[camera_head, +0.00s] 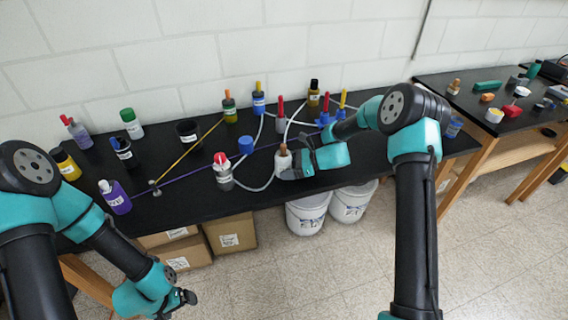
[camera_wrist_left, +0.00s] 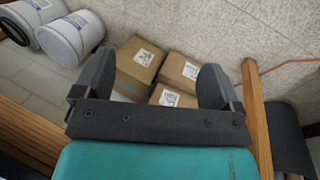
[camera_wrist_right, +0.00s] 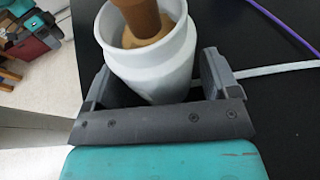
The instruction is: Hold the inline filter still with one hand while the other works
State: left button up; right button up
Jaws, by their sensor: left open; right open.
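A white bottle-like body with a brown stopper (camera_head: 283,160) stands near the bench's front edge; the frames do not show clearly whether it is the inline filter. My right gripper (camera_head: 288,171) is at it, open. In the right wrist view the white body (camera_wrist_right: 150,62) stands between the open, spread fingers, nearer the left one. A pale hose (camera_wrist_right: 275,70) runs beside the right finger. A grey-white, red-topped bottle (camera_head: 223,172) with a hose at it stands to the left. My left gripper (camera_head: 187,298) is open and empty, low in front of the bench.
The black bench (camera_head: 195,203) carries several capped bottles, a purple bottle (camera_head: 114,196), a dark cup (camera_head: 188,131), a blue cap-like part (camera_head: 245,145), and yellow and purple lines. Cardboard boxes (camera_head: 230,233) and white buckets (camera_head: 307,213) stand below. A second bench (camera_head: 500,122) is at right.

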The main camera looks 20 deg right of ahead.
jog(key=c, duration=0.6)
pick_arm(q)
jog(key=c, duration=0.7)
